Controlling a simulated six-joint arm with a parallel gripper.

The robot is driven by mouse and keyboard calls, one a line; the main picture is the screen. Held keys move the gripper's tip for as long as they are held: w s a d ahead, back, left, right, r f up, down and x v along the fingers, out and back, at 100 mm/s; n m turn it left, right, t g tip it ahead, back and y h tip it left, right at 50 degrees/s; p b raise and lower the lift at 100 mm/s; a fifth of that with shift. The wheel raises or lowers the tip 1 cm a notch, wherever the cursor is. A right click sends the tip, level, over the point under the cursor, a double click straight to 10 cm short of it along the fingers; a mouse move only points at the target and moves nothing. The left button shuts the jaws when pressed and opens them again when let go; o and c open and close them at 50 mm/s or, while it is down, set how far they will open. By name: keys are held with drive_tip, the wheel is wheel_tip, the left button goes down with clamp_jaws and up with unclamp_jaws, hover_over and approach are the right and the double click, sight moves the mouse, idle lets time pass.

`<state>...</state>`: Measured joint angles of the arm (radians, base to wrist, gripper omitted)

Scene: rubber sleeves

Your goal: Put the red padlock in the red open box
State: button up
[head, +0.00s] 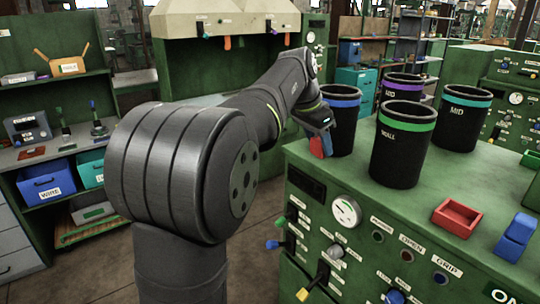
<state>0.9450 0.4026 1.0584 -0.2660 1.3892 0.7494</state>
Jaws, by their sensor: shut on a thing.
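My gripper (322,130) is at the left edge of the green console top, in front of the black cup with the blue band. It is shut on the red padlock (316,147), a small red piece showing below the fingers. A blue part shows beside it; I cannot tell whether it belongs to the gripper. Much of the padlock is hidden. The red open box (458,217) sits on the console top at the right, well apart from my gripper. No contents show in it.
Black cups with blue (341,122), green (402,150), purple (402,88) and teal (463,120) bands stand on the green console top (370,190). A blue block-like object (515,237) lies right of the box. The top between the green-banded cup and the box is clear.

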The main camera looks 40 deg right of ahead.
drive_tip(key=s+d+r+m+g, duration=0.15)
drive_tip(key=s+r, duration=0.25)
drive_tip(key=s, duration=0.5)
drive_tip(key=s+d+r+m, duration=0.3)
drive_tip(key=s+r, duration=0.2)
drive_tip(key=s, duration=0.4)
drive_tip(key=n+t, duration=0.2)
drive_tip(key=n, duration=0.4)
hover_over(457, 218)
drive_tip(key=a, duration=0.1)
drive_tip(key=shift+a+f, duration=0.1)
drive_tip(key=shift+f, duration=6.05)
drive_tip(key=shift+a+f, duration=0.1)
drive_tip(key=shift+f, duration=0.7)
drive_tip(key=o, duration=1)
drive_tip(key=shift+c, duration=0.2)
drive_tip(key=shift+o, duration=0.9)
drive_tip(key=v, duration=1.8)
drive_tip(key=shift+r, duration=0.4)
drive_tip(key=shift+s, duration=0.15)
